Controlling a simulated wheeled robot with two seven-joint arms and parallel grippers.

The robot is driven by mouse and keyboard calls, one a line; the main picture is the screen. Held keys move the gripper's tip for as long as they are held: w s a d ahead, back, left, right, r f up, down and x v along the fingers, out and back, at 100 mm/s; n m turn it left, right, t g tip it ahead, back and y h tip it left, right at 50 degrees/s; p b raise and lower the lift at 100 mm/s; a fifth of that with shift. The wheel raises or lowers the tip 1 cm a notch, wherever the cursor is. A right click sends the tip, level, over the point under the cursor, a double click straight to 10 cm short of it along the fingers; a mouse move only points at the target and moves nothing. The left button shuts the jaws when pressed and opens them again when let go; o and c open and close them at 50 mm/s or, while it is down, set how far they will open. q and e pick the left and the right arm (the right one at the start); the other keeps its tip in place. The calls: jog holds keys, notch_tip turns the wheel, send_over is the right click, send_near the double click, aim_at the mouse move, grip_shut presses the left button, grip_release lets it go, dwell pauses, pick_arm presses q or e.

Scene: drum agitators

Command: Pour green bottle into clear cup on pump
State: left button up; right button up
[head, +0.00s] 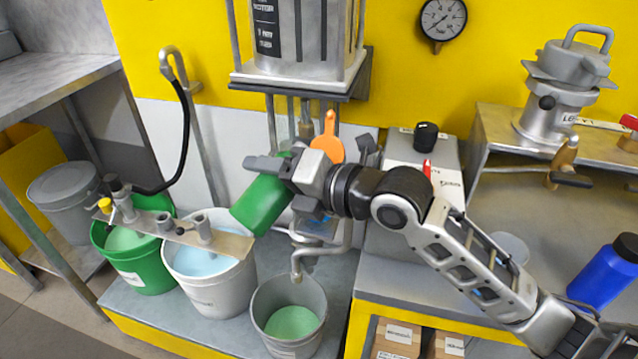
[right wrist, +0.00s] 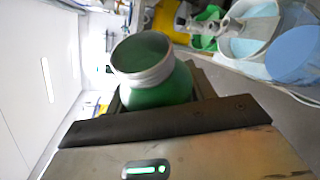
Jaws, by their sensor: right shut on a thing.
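The green bottle (head: 262,204) is held tilted in my right gripper (head: 284,182), above the buckets at the middle of the head view. In the right wrist view the bottle (right wrist: 158,85) shows its pale neck ring and round mouth end, with the dark fingers shut around its body. A translucent, cup-like vessel (head: 511,248) stands on the right bench, partly behind my right arm. I cannot tell whether it is the clear cup on the pump. Metal pipework (head: 322,232) below the gripper is partly hidden by it. My left gripper is not in view.
A green bucket (head: 141,270), a white bucket (head: 203,297) and a grey bucket with green liquid (head: 268,338) stand below. A metal bar with fittings (head: 165,228) crosses the first two. A steel tank (head: 300,35) hangs above.

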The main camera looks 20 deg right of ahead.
jog(key=shift+r+m, duration=0.25)
jog(key=shift+m, duration=0.05)
dwell(0.6)
jog(key=shift+f+m+y+b, duration=0.3)
jog(key=shift+m+y+b, duration=0.15)
jog(key=shift+m, duration=0.25)
dwell(1.9)
jog(key=shift+d+r+m+y, duration=0.15)
jog(key=shift+r+m+y, duration=0.1)
jog(key=shift+r+m, duration=0.15)
dwell(2.0)
